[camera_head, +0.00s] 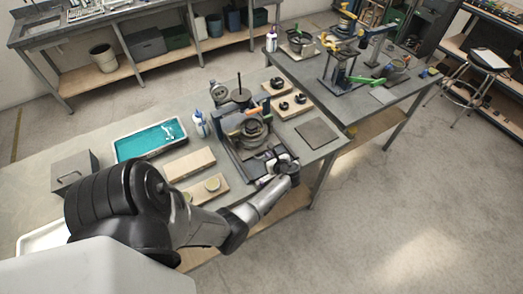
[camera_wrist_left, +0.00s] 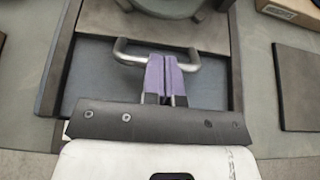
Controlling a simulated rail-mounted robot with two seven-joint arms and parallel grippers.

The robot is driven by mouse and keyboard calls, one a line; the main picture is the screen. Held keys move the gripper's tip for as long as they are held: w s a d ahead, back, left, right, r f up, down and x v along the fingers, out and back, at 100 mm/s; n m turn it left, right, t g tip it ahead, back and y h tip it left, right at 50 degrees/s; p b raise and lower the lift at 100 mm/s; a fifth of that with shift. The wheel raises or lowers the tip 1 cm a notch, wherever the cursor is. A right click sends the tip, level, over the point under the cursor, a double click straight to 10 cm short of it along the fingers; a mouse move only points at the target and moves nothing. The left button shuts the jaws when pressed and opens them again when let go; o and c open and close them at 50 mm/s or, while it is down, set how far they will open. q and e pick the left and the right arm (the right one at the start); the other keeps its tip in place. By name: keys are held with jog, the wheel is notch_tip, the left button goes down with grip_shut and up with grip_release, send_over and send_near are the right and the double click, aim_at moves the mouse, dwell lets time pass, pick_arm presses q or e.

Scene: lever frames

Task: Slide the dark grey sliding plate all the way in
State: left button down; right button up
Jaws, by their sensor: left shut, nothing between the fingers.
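The dark grey sliding plate (camera_wrist_left: 97,78) lies flat between darker side rails in the left wrist view, with a U-shaped metal handle (camera_wrist_left: 127,56) on it. It belongs to the press-like device (camera_head: 252,136) on the bench in the head view. My left gripper (camera_wrist_left: 168,62) has purple fingertips, shut together with nothing between them. The fingertips are at the handle, overlapping its outline; I cannot tell whether they touch it. The gripper body hides the plate's near edge. In the head view my left gripper (camera_head: 266,179) is at the device's near end. My right gripper is not in view.
A dark square mat (camera_head: 317,132) lies right of the device. Wooden blocks (camera_head: 190,163), bottles (camera_head: 199,124) and a teal tray (camera_head: 150,139) stand to its left. Wooden holders with black knobs (camera_head: 292,105) are behind right. The floor beyond the bench's right edge is clear.

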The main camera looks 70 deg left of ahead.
aim_at(258, 142)
pick_arm(q)
jog(key=shift+s+a, duration=0.15)
jog(key=shift+a, duration=0.6)
jog(key=shift+s+a, duration=0.2)
jog(key=shift+a, duration=0.7)
jog(key=shift+s+a, duration=0.2)
jog(key=shift+a, duration=0.65)
jog(key=shift+s+a, duration=0.2)
jog(key=shift+a, duration=0.6)
jog(key=shift+s+a, duration=0.15)
jog(key=shift+a, duration=0.65)
jog(key=shift+p+v, duration=0.55)
jog(key=shift+v, duration=0.25)
jog(key=p+v, duration=0.2)
jog(key=v, duration=0.1)
jog(key=shift+r+p, duration=0.15)
jog(key=shift+p, duration=0.15)
jog(key=shift+p+v, duration=0.65)
jog(key=shift+v, duration=0.35)
jog(key=shift+d, duration=0.1)
